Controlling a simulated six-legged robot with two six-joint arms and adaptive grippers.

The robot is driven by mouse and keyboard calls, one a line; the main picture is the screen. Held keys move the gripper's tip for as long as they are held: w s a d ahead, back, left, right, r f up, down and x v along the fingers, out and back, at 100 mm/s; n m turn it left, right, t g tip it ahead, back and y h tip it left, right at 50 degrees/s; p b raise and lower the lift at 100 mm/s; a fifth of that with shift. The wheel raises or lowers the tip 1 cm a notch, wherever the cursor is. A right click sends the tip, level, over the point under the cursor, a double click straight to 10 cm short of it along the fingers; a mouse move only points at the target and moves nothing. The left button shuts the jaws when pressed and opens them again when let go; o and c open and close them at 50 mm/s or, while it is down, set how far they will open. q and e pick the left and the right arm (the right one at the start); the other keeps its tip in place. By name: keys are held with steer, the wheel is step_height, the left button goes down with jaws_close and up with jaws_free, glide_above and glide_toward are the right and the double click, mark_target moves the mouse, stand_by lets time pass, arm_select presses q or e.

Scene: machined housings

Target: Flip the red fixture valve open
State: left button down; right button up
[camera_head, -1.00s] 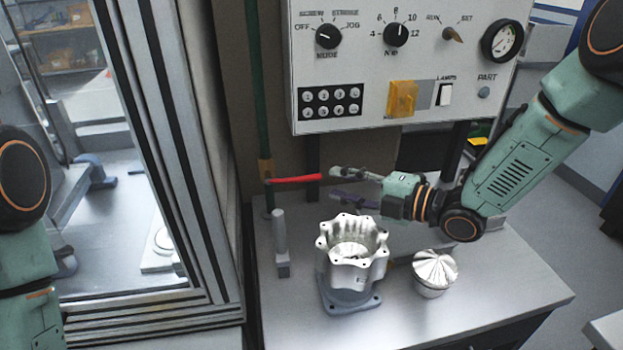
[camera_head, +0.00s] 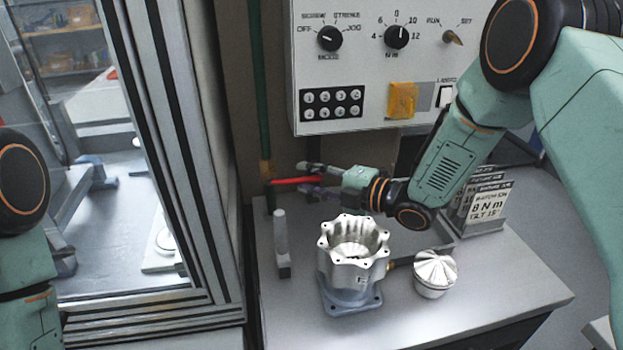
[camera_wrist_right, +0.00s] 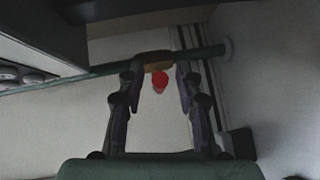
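The red valve handle (camera_head: 284,182) sticks out to the right from a brass-coloured valve body (camera_head: 266,171) on the green vertical pipe (camera_head: 261,115). My right gripper (camera_head: 303,179) is at the handle's outer end, with one finger above it and one below. In the right wrist view the red handle (camera_wrist_right: 160,82) shows end-on between the two fingers of my right gripper (camera_wrist_right: 160,72). The fingers are apart, with visible gaps on both sides of the handle. My left arm shows at the left edge; its gripper is out of view.
A silver ribbed housing (camera_head: 352,255) on a grey base and a finned silver part (camera_head: 435,273) stand on the bench below my right arm. A grey post (camera_head: 282,243) stands below the valve. The control panel (camera_head: 360,70) hangs above. A sign stand (camera_head: 485,205) is at right.

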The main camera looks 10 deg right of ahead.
steer(key=shift+d, duration=0.1)
steer(key=shift+c, duration=1.4)
steer(key=shift+a, duration=0.2)
jaws_close()
steer(key=shift+d, duration=0.1)
